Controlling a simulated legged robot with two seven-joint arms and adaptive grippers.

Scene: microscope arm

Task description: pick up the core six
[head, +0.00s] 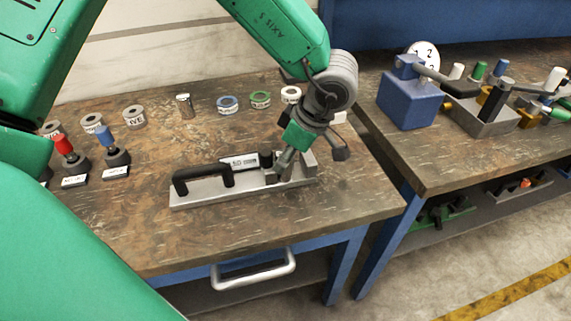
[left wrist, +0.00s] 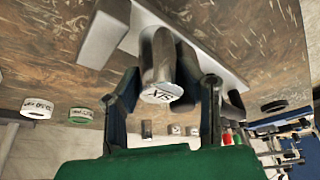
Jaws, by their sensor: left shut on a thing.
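A grey metal cylinder, the core six (left wrist: 158,62), stands between the fingers of my left gripper (left wrist: 165,95) in the left wrist view. Its end face carries dark lettering, seen upside down. In the head view my left gripper (head: 283,168) is low over the right part of a grey metal base plate (head: 205,196) and is shut on the core. There the fingers and wrist mostly hide the core. From these views I cannot tell whether the core still touches the plate. My right gripper is not in view.
A black handle (head: 203,176) and a labelled block (head: 240,162) are on the plate. Behind stand a small metal cylinder (head: 184,105), blue (head: 227,104) and green (head: 260,99) rings, and several grey rings. Red (head: 65,148) and blue (head: 107,138) handled tools are at left. A second bench (head: 445,165) is at right.

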